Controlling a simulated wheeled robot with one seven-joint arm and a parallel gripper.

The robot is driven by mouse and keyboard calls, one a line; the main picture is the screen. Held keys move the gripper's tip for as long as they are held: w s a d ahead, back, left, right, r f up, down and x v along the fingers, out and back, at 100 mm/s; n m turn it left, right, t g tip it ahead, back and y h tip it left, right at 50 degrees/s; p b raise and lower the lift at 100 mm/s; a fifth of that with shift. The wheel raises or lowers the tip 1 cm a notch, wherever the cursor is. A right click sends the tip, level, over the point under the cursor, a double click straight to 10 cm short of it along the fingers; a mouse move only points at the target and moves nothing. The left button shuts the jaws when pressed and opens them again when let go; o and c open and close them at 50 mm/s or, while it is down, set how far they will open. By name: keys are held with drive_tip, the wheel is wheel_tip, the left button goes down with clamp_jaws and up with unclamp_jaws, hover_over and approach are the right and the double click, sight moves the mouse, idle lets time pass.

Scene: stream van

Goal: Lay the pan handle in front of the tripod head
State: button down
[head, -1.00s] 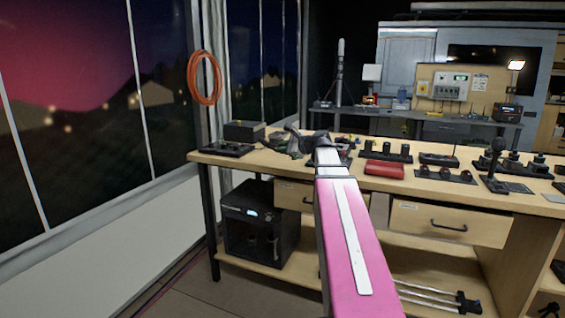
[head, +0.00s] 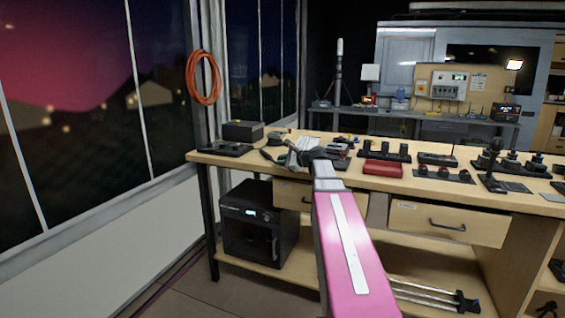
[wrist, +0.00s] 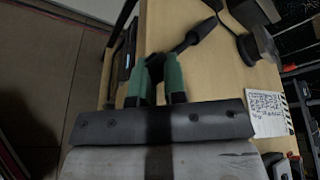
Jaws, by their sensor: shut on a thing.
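My gripper (head: 275,157) is low over the near left part of the workbench. In the wrist view its two green fingers (wrist: 157,82) are shut on the black pan handle (wrist: 192,38), whose grip slants away up and to the right. Whether the handle touches the bench top is not clear. A dark, round, stubby object that looks like the tripod head (wrist: 258,44) stands to the right of the handle, apart from it; it also seems to show behind the gripper in the head view (head: 277,138).
A printed white card (wrist: 267,112) lies near the tripod head. A black box (head: 243,130) and a flat dark item (head: 228,149) are on the left. A red case (head: 383,168) and several black racks are on the right. The bench's near edge runs close beside my gripper.

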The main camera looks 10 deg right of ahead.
drive_tip(key=c, duration=1.2)
unclamp_jaws()
drive_tip(key=shift+o, duration=0.2)
drive_tip(key=v, duration=1.2)
drive_tip(key=s+a+f+n+g+h, duration=0.1)
drive_tip(key=s+a+f+n+g, duration=0.1)
drive_tip(key=a+f, duration=0.35)
drive_tip(key=s+a+f+n+g+h, duration=0.1)
drive_tip(key=s+a+f+n+g, duration=0.15)
drive_tip(key=f, duration=0.55)
drive_tip(key=s+a+f+n+g+h, duration=0.1)
drive_tip(key=s+a+f+n, duration=0.15)
drive_tip(key=f, duration=0.45)
drive_tip(key=s+a+f+n+g+h, duration=0.2)
drive_tip(key=s+a+f+n+h, duration=0.1)
drive_tip(key=s+f+n, duration=0.2)
drive_tip(key=s+a+f+n+g+h, duration=0.2)
drive_tip(key=s+f+n, duration=0.4)
drive_tip(key=s+f, duration=0.3)
wheel_tip(320, 180, down, 3)
drive_tip(key=shift+s+a+f+g+h, duration=0.25)
drive_tip(key=shift+a+g+h, duration=0.15)
drive_tip(key=shift+g+h, duration=0.45)
